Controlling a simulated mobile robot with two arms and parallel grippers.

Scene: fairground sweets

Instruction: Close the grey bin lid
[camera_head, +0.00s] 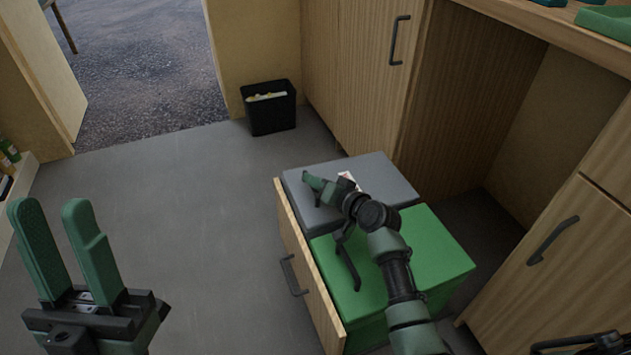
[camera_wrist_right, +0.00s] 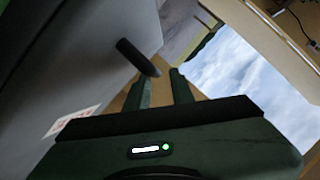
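The grey bin lid (camera_head: 378,171) shows in the head view as a grey top at the back of the pulled-out drawer. It looks about flat, but I cannot tell whether it is fully shut. My right gripper (camera_head: 318,184) is over its left part and hides some of it. In the right wrist view the grey surface (camera_wrist_right: 80,60) fills the left side, with a dark bar (camera_wrist_right: 137,57) by the fingers. There the right gripper (camera_wrist_right: 162,80) has its fingers apart with nothing visibly held. My left gripper (camera_head: 50,208) is open and empty, above the floor.
A green lid or bin (camera_head: 438,258) sits in front of the grey one, with a dark handle (camera_head: 348,262). The wooden drawer front (camera_head: 303,262) stands pulled out. A black waste bin (camera_head: 270,112) stands against the back wall. The floor (camera_head: 200,200) to the left is clear.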

